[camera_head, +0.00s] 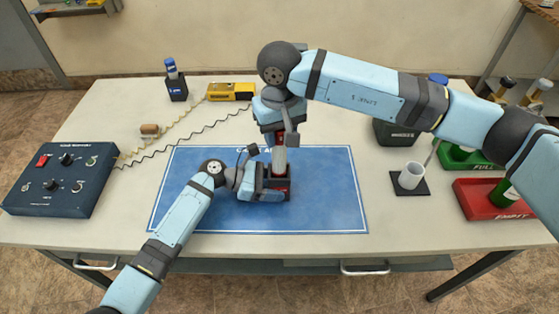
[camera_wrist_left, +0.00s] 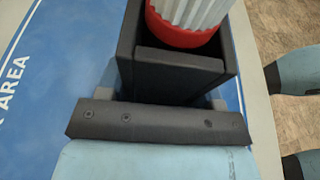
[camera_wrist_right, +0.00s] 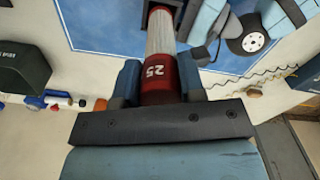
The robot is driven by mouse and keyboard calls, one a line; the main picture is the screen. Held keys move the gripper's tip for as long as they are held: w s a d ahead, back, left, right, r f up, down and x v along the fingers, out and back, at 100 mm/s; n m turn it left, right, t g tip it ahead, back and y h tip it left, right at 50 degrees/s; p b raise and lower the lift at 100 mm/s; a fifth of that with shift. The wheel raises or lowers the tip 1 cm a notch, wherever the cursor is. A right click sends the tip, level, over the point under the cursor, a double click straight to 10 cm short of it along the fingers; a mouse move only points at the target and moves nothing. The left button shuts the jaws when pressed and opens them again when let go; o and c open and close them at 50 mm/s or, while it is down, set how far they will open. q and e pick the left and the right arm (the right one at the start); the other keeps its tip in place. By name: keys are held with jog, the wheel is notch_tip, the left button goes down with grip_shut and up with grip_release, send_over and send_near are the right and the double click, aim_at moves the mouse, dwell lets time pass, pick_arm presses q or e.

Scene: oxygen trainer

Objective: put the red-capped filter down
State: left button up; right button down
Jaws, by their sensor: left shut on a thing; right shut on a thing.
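The red-capped filter (camera_head: 279,160) has a white pleated body and stands roughly upright over the blue mat. My right gripper (camera_head: 279,136) is shut on its upper red cap, marked 25, which shows in the right wrist view (camera_wrist_right: 158,75). A black open-topped holder (camera_wrist_left: 180,72) stands on the mat below. The filter's lower red ring (camera_wrist_left: 185,33) is at the holder's mouth in the left wrist view; how deep it sits I cannot tell. My left gripper (camera_head: 272,185) is shut on the holder and covers much of it in the head view.
The blue mat (camera_head: 330,205) is clear on both sides. A control box (camera_head: 62,178) stands left, a yellow meter (camera_head: 231,91) and bottle holder (camera_head: 177,90) behind. A white cup (camera_head: 411,176), a red EMPTY tray (camera_head: 490,205) and a green FULL tray (camera_head: 455,157) stand right.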

aim_at(279, 159)
notch_tip(279, 159, down, 8)
jog(key=shift+f, duration=0.1)
dwell(0.4)
jog(key=c, duration=0.7)
grip_release()
notch_tip(279, 159, up, 12)
pick_arm(q)
jog(key=o, duration=0.8)
